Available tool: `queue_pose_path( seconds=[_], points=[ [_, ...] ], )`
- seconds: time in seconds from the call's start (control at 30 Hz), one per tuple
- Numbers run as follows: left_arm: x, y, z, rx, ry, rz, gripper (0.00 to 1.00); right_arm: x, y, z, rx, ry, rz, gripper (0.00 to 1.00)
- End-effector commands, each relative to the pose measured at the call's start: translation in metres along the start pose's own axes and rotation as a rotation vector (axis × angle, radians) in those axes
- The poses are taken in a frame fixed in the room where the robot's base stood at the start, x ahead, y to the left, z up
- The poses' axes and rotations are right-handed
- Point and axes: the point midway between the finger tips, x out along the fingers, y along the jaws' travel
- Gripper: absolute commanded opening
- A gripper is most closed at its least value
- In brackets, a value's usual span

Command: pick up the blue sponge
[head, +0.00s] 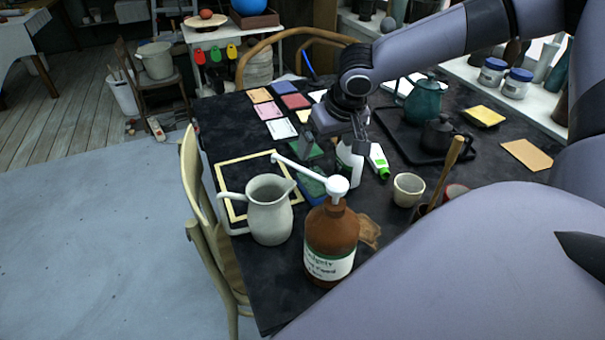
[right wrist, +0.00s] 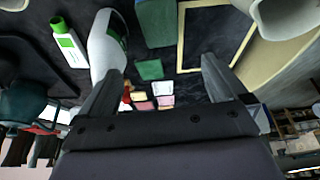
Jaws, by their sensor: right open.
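A small blue block (head: 311,199) lies flat on the dark table, beside a green piece and partly hidden behind the brown pump bottle. It looks like the sponge, but I cannot be sure. A flat blue piece (head: 285,87) also lies among coloured tiles at the far edge. My right gripper (head: 335,146) is above the middle of the table, farther back than the blue block, with nothing visible between its fingers. In the right wrist view its two fingers (right wrist: 162,72) stand wide apart, with green pieces (right wrist: 155,22) beyond them. My left gripper is not in view.
A white bottle (head: 348,166) stands close by the right gripper, with a white-green tube (head: 378,161) beside it. The brown pump bottle (head: 331,240) and cream jug (head: 270,209) stand in front. A cup (head: 408,190) and a dark tray (head: 393,137) with teapots are right.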

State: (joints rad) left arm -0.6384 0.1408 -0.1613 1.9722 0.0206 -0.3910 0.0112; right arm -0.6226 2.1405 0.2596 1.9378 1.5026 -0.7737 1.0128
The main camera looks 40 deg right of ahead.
Motion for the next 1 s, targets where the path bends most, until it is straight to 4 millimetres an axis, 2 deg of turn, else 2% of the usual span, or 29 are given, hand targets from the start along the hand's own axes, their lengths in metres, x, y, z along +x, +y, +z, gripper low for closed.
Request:
queue_pose_path(
  seconds=[0.03,0.33,0.77,1.0],
  points=[
    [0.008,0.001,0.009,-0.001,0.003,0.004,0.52,0.014,0.000,0.006,0.000,0.000,0.000,0.99],
    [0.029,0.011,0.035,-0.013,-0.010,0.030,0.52,0.054,0.000,0.022,0.000,0.000,0.000,0.99],
    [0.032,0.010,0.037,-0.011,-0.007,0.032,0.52,0.082,0.000,0.026,-0.001,-0.001,0.002,0.99],
    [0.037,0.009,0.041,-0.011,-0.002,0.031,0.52,0.113,-0.002,0.031,-0.001,-0.002,0.002,0.99]
  ],
)
